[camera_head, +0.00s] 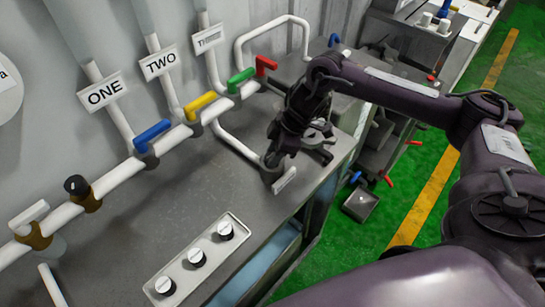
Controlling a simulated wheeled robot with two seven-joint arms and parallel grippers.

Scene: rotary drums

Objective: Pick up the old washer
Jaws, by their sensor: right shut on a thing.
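My right gripper (279,155) is at the right part of the grey worktop, pointing down at a short round grey fitting (268,172) with a small white label plate (285,180) in front of it. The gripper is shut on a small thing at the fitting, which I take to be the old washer. The washer itself is hidden by the dark fingers, and I cannot tell whether it is clear of the fitting. My left gripper is not in view.
White pipes with blue (152,136), yellow (201,105), green (241,80) and red (265,66) handles run along the wall. A panel (196,257) with three knobs lies in front. The worktop (140,215) between is clear. Green floor (425,165) lies beyond its right edge.

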